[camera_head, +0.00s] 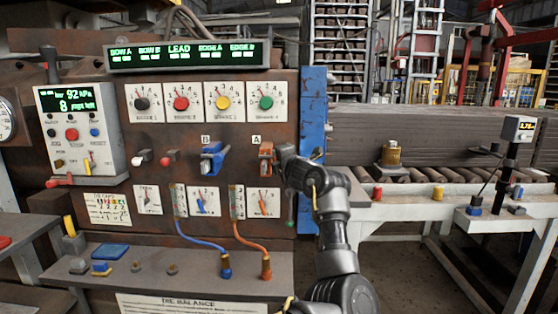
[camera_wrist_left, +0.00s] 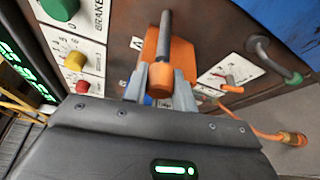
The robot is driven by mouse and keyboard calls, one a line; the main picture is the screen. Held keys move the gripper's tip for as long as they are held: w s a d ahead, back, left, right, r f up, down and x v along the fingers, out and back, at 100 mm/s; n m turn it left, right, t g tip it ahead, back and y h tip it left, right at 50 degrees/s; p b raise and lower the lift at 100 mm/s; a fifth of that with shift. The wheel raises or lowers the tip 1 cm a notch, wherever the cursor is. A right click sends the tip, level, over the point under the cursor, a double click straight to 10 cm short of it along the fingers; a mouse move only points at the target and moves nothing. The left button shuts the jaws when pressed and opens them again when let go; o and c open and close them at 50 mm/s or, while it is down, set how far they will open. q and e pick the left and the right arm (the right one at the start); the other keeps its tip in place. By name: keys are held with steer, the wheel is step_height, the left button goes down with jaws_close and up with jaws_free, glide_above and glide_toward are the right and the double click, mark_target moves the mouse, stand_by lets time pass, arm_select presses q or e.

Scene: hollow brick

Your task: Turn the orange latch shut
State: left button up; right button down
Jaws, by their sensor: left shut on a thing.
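The orange latch (camera_head: 266,158) is on the rusty brown panel under the label A, in the head view. My left gripper (camera_head: 280,162) comes to it from the right and partly hides it. In the left wrist view the latch's orange body (camera_wrist_left: 152,46) carries a grey rod that points up. There my left gripper (camera_wrist_left: 160,80) is shut on the latch, with an orange part between its two grey fingers. My right gripper is not in view.
The blue latch (camera_head: 213,158) under label B sits to the left. Dials (camera_head: 266,102) are above, and an orange cable (camera_head: 250,242) hangs below. A blue upright (camera_head: 313,115) edges the panel at right. A roller conveyor (camera_head: 440,183) lies farther right.

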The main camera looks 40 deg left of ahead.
arm_select(q)
steer(key=o, duration=0.7)
